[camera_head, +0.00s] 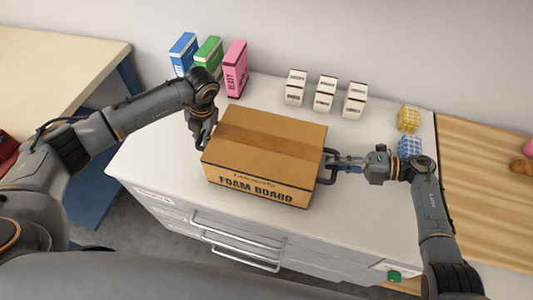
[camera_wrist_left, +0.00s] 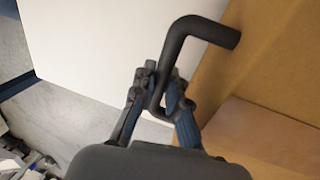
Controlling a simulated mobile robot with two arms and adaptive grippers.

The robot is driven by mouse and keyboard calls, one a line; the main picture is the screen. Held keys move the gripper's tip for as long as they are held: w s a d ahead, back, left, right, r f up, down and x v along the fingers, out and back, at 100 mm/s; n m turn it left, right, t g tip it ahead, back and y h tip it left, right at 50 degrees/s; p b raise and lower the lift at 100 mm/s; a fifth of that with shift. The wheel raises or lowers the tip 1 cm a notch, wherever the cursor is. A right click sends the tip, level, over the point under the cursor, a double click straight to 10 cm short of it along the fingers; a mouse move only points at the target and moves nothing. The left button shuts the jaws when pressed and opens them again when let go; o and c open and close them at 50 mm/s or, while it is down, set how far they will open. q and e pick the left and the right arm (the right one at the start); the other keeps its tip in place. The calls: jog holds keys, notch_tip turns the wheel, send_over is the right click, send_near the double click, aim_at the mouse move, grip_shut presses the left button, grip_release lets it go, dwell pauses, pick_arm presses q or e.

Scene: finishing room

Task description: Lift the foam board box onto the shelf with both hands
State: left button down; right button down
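The brown foam board box (camera_head: 262,155) sits upright on the white cabinet top (camera_head: 150,160), its printed side facing me. A dark handle (camera_head: 325,166) stands out from its right side. Its left handle shows in the left wrist view (camera_wrist_left: 200,28). My left gripper (camera_head: 200,140) is at the box's left side. In the wrist view my left gripper (camera_wrist_left: 160,85) has its fingers close together on both sides of the left handle's bar. My right gripper (camera_head: 338,161) is at the right handle; whether its fingers press on it is too small to tell. No shelf can be clearly made out.
Blue (camera_head: 183,53), green (camera_head: 208,55) and pink (camera_head: 235,68) boxes stand behind, to the left. Three small white boxes (camera_head: 325,94) stand behind the box. Yellow (camera_head: 408,118) and blue (camera_head: 410,147) patterned blocks are near the right arm. A wooden surface (camera_head: 470,180) adjoins right.

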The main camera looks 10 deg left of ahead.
pick_arm(q)
jog(key=shift+a, duration=0.1)
dwell(0.6)
jog(key=shift+w+a+r, duration=0.1)
jog(key=shift+w+r, duration=0.05)
jog(key=shift+r, duration=0.05)
pick_arm(e)
jog(key=shift+w+d+r, duration=0.1)
jog(key=shift+w+r, duration=0.05)
jog(key=shift+r, duration=0.05)
